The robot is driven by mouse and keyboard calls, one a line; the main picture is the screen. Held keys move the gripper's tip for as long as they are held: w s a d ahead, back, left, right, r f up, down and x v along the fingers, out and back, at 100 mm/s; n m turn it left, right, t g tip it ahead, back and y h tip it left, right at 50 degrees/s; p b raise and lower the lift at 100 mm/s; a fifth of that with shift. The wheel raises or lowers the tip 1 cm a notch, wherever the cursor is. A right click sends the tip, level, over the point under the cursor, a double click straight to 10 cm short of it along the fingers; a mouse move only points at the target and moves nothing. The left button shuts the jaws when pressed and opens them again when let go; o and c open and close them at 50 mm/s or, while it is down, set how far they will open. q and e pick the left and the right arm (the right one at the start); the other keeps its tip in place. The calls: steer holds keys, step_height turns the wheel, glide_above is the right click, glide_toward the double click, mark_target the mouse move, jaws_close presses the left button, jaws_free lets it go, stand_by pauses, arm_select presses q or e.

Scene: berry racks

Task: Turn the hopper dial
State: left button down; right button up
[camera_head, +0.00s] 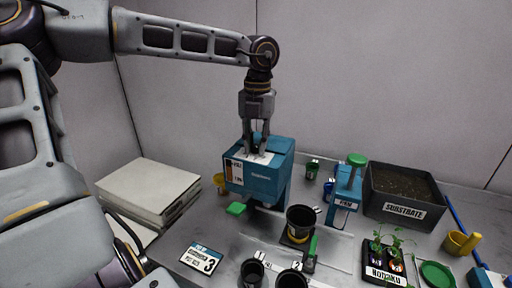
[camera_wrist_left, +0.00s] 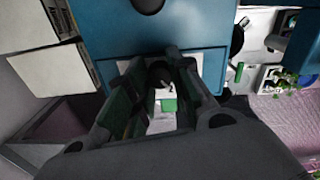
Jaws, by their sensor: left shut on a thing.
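The blue hopper (camera_head: 268,182) is a box with a white label panel on its front, standing near the middle of the bench. My left gripper (camera_head: 257,153) reaches down from above to its front upper edge, fingers pointing downward. In the left wrist view the blue hopper body (camera_wrist_left: 195,35) fills the top. There the left gripper (camera_wrist_left: 163,85) has its two fingers on either side of a small dark round part, which looks like the dial (camera_wrist_left: 160,74). The gripper is shut on it. The fingers hide much of the dial, so its angle cannot be read. My right gripper is not in view.
A black pot (camera_head: 301,221) stands right of the hopper. A blue press-like stand (camera_head: 345,197) with a green top and a substrate bin (camera_head: 402,212) are further right. White stacked boxes (camera_head: 150,188) lie left. A card marked 3 (camera_head: 201,257) and several pots are in front.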

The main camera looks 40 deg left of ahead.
mark_target(257, 145)
arm_select(q)
steer(key=n+b, duration=0.1)
steer(key=n, duration=0.2)
steer(key=shift+n+b, duration=0.4)
steer(key=shift+n, duration=0.9)
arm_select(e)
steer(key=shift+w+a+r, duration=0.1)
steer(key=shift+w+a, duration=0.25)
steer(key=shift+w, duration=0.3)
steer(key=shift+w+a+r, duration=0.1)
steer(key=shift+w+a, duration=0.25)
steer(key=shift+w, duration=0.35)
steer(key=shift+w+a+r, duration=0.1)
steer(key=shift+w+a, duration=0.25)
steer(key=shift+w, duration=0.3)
arm_select(q)
steer(key=shift+r, duration=0.1)
steer(key=c, duration=1.2)
jaws_free()
steer(key=shift+c, duration=0.2)
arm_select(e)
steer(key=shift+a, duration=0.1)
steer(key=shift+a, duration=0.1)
arm_select(q)
steer(key=shift+r, duration=0.1)
step_height(257, 145, up, 12)
